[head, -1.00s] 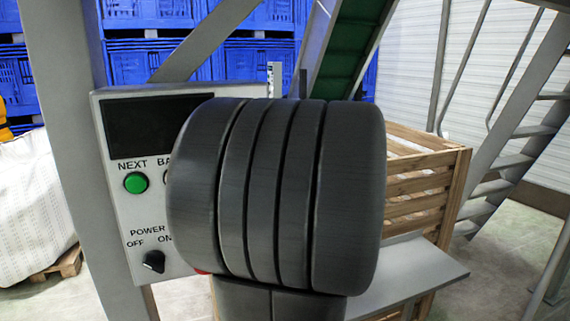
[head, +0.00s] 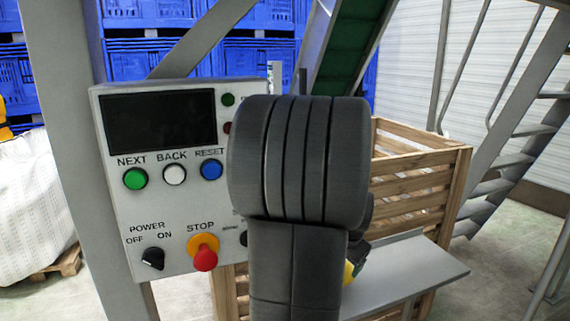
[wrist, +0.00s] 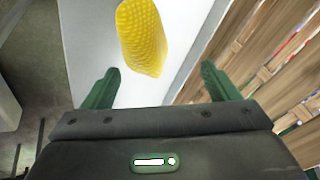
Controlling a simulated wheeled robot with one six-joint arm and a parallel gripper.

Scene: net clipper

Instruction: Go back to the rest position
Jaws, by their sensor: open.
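My gripper (wrist: 160,82) shows in the wrist view with its two green fingers wide apart and nothing held between them. A yellow, net-textured thing (wrist: 142,38) lies beyond the fingertips over the pale grey shelf (wrist: 88,35). In the head view only a small yellow piece (head: 349,272) shows beside my arm, at the shelf (head: 420,272); the rest is hidden. My dark arm fills the middle of the head view and hides most of the gripper.
A control panel (head: 130,215) with buttons, a power knob and a red stop button (head: 205,258) stands left of my arm. A wooden slatted crate (head: 415,180) stands behind the shelf. A grey post (head: 62,130) and metal stairs (head: 510,150) flank the area.

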